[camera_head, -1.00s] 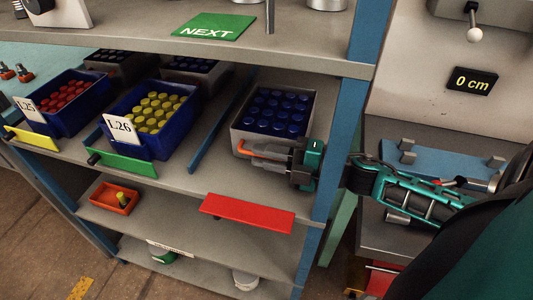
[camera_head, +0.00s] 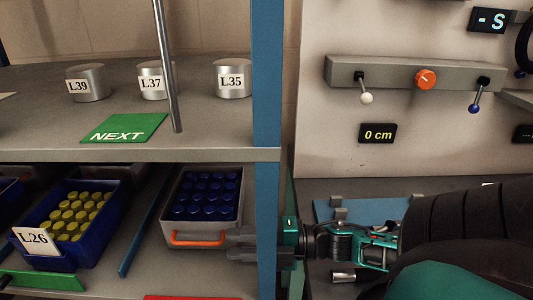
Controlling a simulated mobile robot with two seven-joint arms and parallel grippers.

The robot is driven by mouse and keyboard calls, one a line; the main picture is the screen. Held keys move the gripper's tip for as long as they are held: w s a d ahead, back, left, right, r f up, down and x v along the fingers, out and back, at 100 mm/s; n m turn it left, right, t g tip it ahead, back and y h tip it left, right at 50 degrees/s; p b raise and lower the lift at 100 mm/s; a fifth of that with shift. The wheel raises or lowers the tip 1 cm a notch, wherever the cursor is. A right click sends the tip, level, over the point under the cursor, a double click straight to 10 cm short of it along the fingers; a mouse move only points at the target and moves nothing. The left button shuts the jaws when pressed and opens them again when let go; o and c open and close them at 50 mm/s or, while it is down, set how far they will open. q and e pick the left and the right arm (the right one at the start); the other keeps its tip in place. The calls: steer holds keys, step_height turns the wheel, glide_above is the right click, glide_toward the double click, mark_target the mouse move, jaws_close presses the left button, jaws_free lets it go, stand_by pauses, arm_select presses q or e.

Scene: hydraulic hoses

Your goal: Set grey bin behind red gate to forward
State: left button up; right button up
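The grey bin (camera_head: 224,225), filled with several blue-capped items, sits on the middle shelf behind the red gate (camera_head: 190,297), of which only the top edge shows at the bottom of the picture. The bin has an orange handle (camera_head: 197,239) on its front. My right gripper (camera_head: 238,245) reaches in from the right past the blue shelf post, with its fingers at the bin's front right corner beside the handle's right end. My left gripper is not in view.
A blue bin (camera_head: 112,205) labelled L26 with yellow caps stands left, behind a green gate (camera_head: 42,281). A blue divider (camera_head: 145,228) lies between the bins. The blue post (camera_head: 267,100) stands close to my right arm. A lever panel (camera_head: 395,76) is at right.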

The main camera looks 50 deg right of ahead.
steer(key=v, duration=0.4)
steer(key=shift+s+d, duration=0.45)
